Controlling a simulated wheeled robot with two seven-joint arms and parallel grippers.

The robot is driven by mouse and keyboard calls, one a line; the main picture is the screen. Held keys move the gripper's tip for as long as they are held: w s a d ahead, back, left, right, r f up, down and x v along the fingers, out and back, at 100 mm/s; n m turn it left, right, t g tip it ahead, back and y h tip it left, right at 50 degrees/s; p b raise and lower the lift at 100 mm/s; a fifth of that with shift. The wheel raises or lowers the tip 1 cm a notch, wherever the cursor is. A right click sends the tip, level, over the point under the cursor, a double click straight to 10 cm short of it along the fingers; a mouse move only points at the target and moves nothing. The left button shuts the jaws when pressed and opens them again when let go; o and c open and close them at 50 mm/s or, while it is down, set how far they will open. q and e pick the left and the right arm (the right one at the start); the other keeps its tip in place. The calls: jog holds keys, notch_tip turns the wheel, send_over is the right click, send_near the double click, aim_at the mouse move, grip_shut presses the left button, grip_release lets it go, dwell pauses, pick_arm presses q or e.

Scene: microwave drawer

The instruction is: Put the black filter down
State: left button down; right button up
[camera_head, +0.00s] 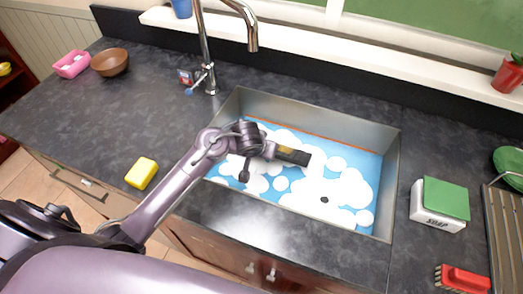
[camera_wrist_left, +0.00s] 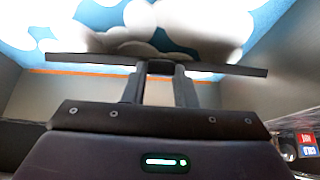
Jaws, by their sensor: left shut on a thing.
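My left gripper (camera_wrist_left: 160,72) is shut on the black filter (camera_wrist_left: 218,66), which shows in the left wrist view as a wide, thin dark plate seen nearly edge-on across the fingertips. In the head view my left arm reaches in from the left, and its gripper (camera_head: 293,155) is over the sink. The filter's outline cannot be told apart from the dark gripper end there. The sink (camera_head: 395,170) has a metal rim and blue water with white foam; a small dark spot (camera_head: 324,200) shows in the foam. My right gripper is not in view.
A tall faucet (camera_head: 205,50) stands behind the sink. A yellow sponge (camera_head: 141,173) lies on the counter at left. A soap box (camera_head: 438,218) with a green sponge (camera_head: 446,197) and a red brush (camera_head: 462,279) are at right. The left counter (camera_head: 90,115) has free room.

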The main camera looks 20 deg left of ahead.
pick_arm(q)
jog(key=shift+f, duration=0.1)
jog(key=c, duration=1.2)
grip_release()
jog(key=shift+o, duration=0.2)
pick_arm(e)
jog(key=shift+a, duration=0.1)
pick_arm(q)
jog(key=shift+r, duration=0.25)
jog(key=shift+s+d+r, duration=0.1)
jog(key=shift+s+r, duration=0.1)
jog(key=shift+r, duration=0.1)
jog(key=p+v, duration=0.3)
jog(key=v, duration=0.8)
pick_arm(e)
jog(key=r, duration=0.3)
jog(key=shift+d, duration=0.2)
